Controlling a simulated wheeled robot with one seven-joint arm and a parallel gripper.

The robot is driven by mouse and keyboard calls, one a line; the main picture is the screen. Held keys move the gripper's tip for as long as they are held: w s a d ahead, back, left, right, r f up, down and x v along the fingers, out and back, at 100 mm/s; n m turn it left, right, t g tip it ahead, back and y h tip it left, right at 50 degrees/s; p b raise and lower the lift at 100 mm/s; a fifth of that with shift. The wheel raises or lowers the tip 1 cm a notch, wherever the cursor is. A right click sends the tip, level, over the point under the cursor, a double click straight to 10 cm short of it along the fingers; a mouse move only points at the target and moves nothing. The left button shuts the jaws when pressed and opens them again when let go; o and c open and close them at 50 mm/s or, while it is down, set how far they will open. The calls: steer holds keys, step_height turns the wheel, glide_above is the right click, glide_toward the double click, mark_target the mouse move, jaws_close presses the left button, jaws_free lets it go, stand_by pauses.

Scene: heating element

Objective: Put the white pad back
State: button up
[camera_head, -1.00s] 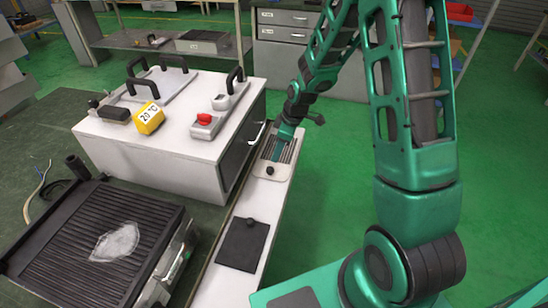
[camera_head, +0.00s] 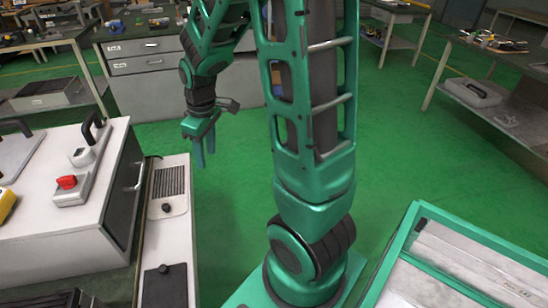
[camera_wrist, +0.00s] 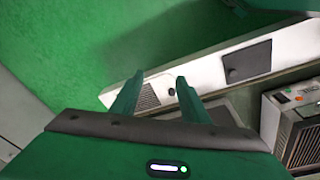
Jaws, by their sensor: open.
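The white pad (camera_head: 167,191), with a slotted grille and a small black knob, lies flat on the long white ledge (camera_head: 150,243) beside the white cabinet. In the wrist view the pad's grille (camera_wrist: 148,97) and knob show between and beyond my fingers. My gripper (camera_head: 204,150) is open and empty, with its fingers pointing down. In the head view it appears to the right of the pad, above the green floor and apart from the pad. A dark square pad (camera_head: 164,287) with a black knob lies on the same ledge, nearer the camera.
The white cabinet (camera_head: 60,235), with black handles and a red switch (camera_head: 67,182), stands left of the ledge. A grey drawer unit (camera_head: 150,70) stands behind. A green-framed table (camera_head: 470,260) is at the lower right. Open green floor lies between.

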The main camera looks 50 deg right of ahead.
steer(key=s+d+r+m, duration=0.1)
steer(key=s+r+m, duration=0.2)
steer(key=s, duration=0.5)
steer(key=s+d+r+m+g, duration=0.1)
steer(key=s+m, duration=0.3)
steer(key=s, duration=0.4)
steer(key=s+d+r+m, duration=0.1)
steer(key=s+r+m, duration=0.2)
steer(key=s, duration=0.5)
steer(key=shift+d+r+m, duration=0.3)
steer(key=shift+r+m, duration=0.1)
steer(key=shift+r, duration=0.4)
steer(key=shift+w, duration=0.1)
